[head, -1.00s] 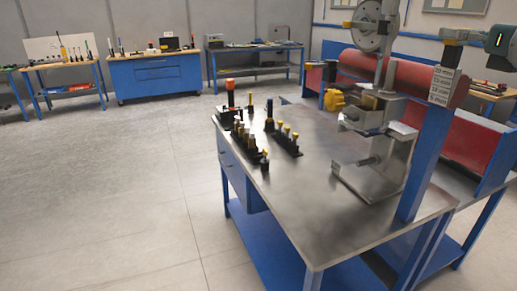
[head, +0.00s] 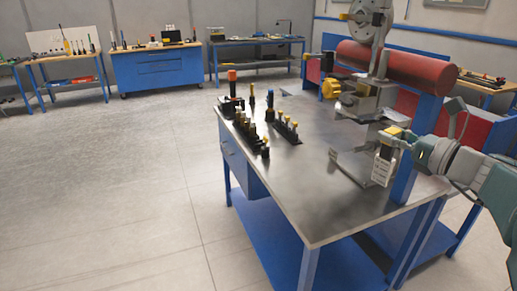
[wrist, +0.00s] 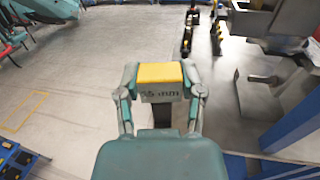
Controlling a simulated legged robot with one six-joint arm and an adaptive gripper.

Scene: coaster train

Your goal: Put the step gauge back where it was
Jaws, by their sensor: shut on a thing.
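The step gauge (head: 383,170) is a small upright piece with a yellow top and a pale face with stacked mm markings. My gripper (head: 393,138) is shut on its upper part and holds it over the right part of the metal bench (head: 300,205), in front of the blue post. In the wrist view, the yellow top (wrist: 160,73) and a face reading about "35 mm" sit between the fingers of my gripper (wrist: 161,92). The gauge's lower end is mostly hidden there. I cannot tell where its earlier resting place is.
Rows of dark, yellow-capped pieces (head: 285,128) stand at the bench's far left. The bench's front middle is clear.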

